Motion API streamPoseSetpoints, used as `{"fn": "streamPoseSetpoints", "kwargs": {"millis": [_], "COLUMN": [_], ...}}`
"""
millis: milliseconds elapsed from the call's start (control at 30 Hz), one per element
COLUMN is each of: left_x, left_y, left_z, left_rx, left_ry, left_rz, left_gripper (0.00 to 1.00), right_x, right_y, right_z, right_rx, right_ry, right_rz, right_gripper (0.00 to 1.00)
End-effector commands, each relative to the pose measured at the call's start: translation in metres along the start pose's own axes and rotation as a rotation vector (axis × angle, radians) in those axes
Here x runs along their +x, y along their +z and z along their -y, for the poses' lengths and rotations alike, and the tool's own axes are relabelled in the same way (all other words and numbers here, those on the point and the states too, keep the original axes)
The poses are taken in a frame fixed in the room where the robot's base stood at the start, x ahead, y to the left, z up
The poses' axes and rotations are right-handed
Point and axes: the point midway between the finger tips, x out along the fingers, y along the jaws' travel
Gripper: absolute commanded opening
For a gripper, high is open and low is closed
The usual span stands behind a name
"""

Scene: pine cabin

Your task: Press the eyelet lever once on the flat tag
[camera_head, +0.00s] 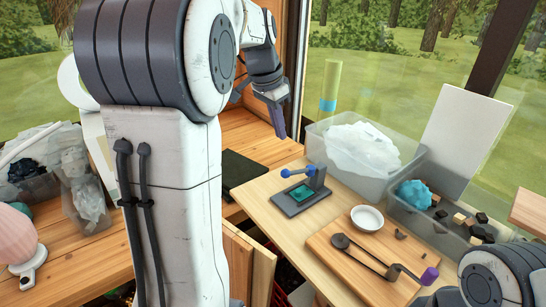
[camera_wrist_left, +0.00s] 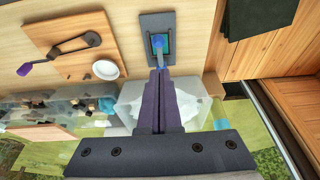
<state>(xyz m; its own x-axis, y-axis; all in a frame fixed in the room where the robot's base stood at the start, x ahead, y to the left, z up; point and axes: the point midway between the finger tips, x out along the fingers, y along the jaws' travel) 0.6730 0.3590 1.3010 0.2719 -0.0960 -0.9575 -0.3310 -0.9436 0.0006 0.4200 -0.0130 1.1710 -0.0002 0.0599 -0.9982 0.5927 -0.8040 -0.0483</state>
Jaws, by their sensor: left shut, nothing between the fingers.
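The eyelet press (camera_head: 301,197) is a dark grey base with an upright post at its back and a blue-ended lever (camera_head: 299,172). A flat green tag (camera_head: 300,193) lies on the base, under the lever. In the left wrist view the press (camera_wrist_left: 156,20) is beyond my fingertips, with the blue lever end (camera_wrist_left: 157,41) over the green tag. My left gripper (camera_head: 281,135) is shut and empty, above and behind the press in the head view; its purple fingers (camera_wrist_left: 159,72) point toward the press. I cannot tell whether they touch the lever. My right gripper is out of view.
A clear bin of white material (camera_head: 360,150) stands behind the press. A wooden board (camera_head: 350,273) with a purple-handled dark lever and a white bowl (camera_head: 367,217) lie to the right. A bin with blue stuff (camera_head: 414,194) is farther right. A dark book (camera_head: 245,172) lies left.

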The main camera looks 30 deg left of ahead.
Motion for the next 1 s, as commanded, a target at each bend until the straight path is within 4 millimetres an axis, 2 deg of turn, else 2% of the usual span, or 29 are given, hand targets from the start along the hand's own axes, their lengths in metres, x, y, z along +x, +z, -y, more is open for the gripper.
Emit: {"fn": "streamPoseSetpoints", "kwargs": {"millis": [100,300,500,700,1000], "left_x": [0.026,0.067,0.092,0.102,0.102], "left_y": [0.000,0.001,0.009,0.012,0.012], "left_z": [-0.001,-0.001,-0.001,0.000,-0.001], "left_rx": [-0.001,-0.002,-0.002,-0.002,-0.001], "left_ry": [0.006,0.005,0.003,0.000,0.000], "left_rz": [0.005,0.005,0.002,0.000,-0.001], "left_gripper": [0.00,0.00,0.00,0.00,0.00], "right_x": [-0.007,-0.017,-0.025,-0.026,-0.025], "right_y": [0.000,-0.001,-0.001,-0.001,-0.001], "right_z": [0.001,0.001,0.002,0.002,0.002], "right_rx": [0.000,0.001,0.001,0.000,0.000], "right_ry": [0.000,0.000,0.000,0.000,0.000], "right_rz": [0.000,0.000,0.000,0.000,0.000], "right_gripper": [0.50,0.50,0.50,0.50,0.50]}}
